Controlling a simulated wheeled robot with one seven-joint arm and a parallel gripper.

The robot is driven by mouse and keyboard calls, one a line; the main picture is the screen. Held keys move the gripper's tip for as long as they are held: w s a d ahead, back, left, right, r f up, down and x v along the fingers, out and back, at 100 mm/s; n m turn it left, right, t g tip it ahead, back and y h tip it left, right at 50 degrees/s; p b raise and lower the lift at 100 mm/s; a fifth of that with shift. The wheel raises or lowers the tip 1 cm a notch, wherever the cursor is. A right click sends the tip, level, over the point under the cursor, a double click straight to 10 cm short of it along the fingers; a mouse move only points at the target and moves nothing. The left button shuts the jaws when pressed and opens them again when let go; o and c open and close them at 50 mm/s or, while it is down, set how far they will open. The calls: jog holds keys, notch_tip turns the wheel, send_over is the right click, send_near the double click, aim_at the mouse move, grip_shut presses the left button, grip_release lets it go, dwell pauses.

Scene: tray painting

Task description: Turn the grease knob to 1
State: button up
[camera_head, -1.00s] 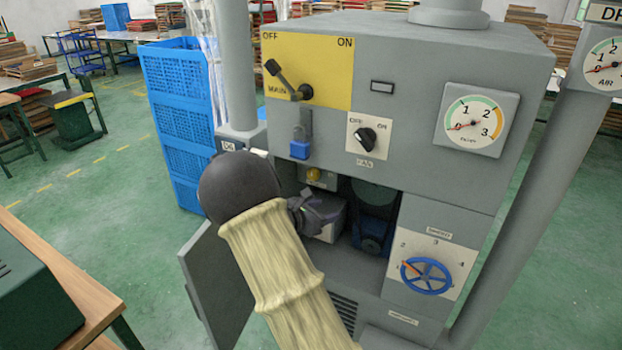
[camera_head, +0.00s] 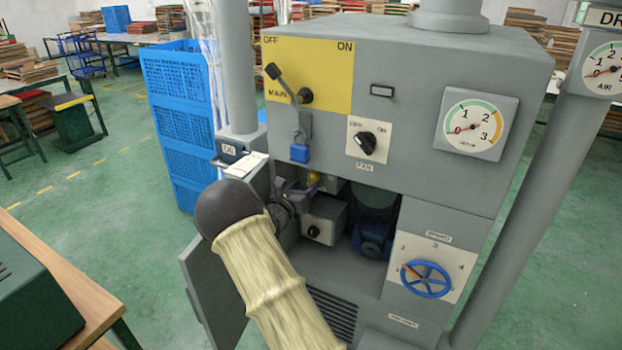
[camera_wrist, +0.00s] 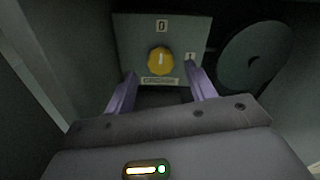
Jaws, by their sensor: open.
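The grease knob (camera_wrist: 160,61) is a round yellow knob on a grey plate inside the open cabinet, with a label below it. The "0" mark (camera_wrist: 162,26) is above it and the "1" mark (camera_wrist: 191,57) to its right. Its pale pointer line looks upright, towards 0. In the head view the knob (camera_head: 313,177) is small and partly hidden by my gripper (camera_head: 304,188). In the wrist view my gripper (camera_wrist: 161,72) is open and empty, its purple fingers spread to either side just below the knob. I cannot tell the remaining gap in depth.
The open cabinet door (camera_head: 212,290) stands left of my arm. Inside the cabinet are a grey box with a black knob (camera_head: 313,231) and a blue motor (camera_head: 373,238). The blue handwheel (camera_head: 426,278) is on the front at right. The fan switch (camera_head: 366,143) is above the opening.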

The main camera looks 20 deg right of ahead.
aim_at(312, 179)
jog(key=p+x, duration=0.1)
jog(key=x, duration=0.3)
jog(key=shift+w+d, duration=0.15)
jog(key=c, duration=1)
jog(key=shift+o, duration=0.2)
